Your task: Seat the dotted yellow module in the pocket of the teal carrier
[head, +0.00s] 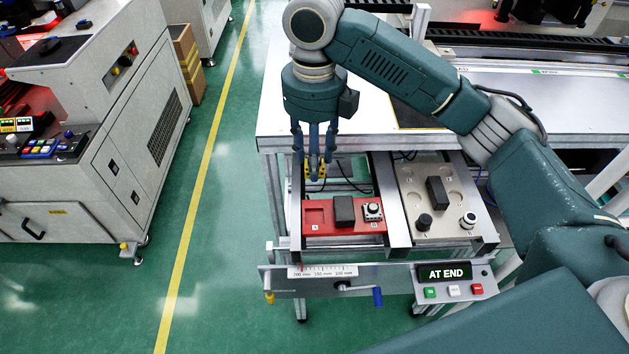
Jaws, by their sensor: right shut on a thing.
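My right gripper (314,160) points down above the back of the slide, behind the red carrier. It is shut on a small yellow module (308,171), partly hidden by the fingers; dark spots show on it. No teal carrier shows; the carrier in view is red (343,229). Its left pocket (315,216) looks empty. My left gripper is not in view.
A beige plate (445,235) right of the carrier holds a black block (437,192), a black cylinder (424,223) and a white knob-like part (468,220). A ruler (323,271) and blue-handled crank (377,296) are in front.

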